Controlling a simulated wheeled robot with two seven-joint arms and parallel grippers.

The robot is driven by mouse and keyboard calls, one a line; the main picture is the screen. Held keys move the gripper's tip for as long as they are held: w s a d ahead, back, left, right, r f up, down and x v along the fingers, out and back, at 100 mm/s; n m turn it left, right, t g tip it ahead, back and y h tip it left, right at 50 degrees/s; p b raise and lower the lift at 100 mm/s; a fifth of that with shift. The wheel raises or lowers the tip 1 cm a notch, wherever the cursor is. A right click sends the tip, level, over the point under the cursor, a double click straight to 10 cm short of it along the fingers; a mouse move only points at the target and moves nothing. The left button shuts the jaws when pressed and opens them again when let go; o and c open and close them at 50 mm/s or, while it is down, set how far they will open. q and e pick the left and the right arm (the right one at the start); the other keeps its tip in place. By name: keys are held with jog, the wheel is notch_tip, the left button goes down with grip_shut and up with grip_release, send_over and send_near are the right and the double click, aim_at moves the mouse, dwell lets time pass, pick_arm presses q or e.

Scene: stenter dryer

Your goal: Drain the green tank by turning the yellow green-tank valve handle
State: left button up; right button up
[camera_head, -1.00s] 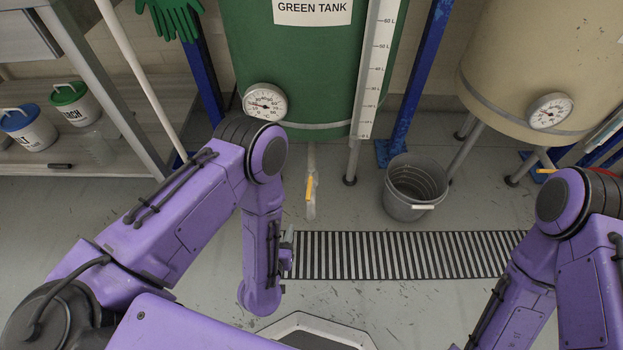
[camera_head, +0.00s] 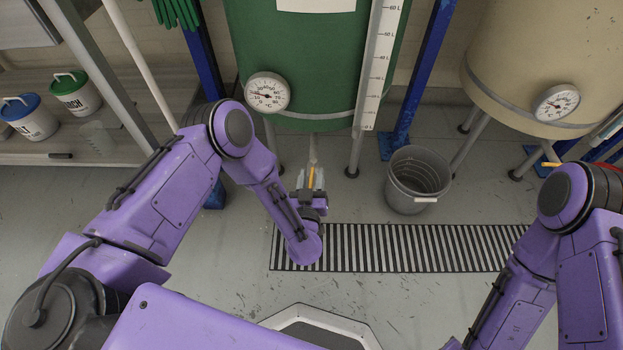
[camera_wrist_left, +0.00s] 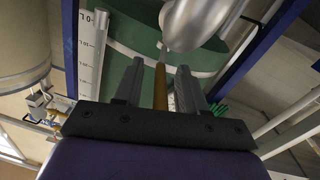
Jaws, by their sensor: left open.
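The green tank (camera_head: 300,60) stands at the back centre in the head view. Its yellow valve handle (camera_head: 310,177) hangs below it on a thin outlet pipe (camera_head: 313,150). My left gripper (camera_head: 310,180) is open at the handle, with a finger on either side of it. In the left wrist view the handle (camera_wrist_left: 160,88) shows as an orange-brown bar between the two grey fingers of the left gripper (camera_wrist_left: 160,85). I cannot tell whether either finger touches it. My right arm is at the right, but its gripper is out of view.
A grey bucket (camera_head: 416,180) stands on the floor right of the valve. A striped floor drain (camera_head: 400,248) runs in front. A beige tank (camera_head: 540,60) stands at right. A shelf with lidded buckets (camera_head: 75,93) is at left. A level gauge (camera_head: 380,65) runs beside the green tank.

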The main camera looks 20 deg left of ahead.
pick_arm(q)
grip_shut()
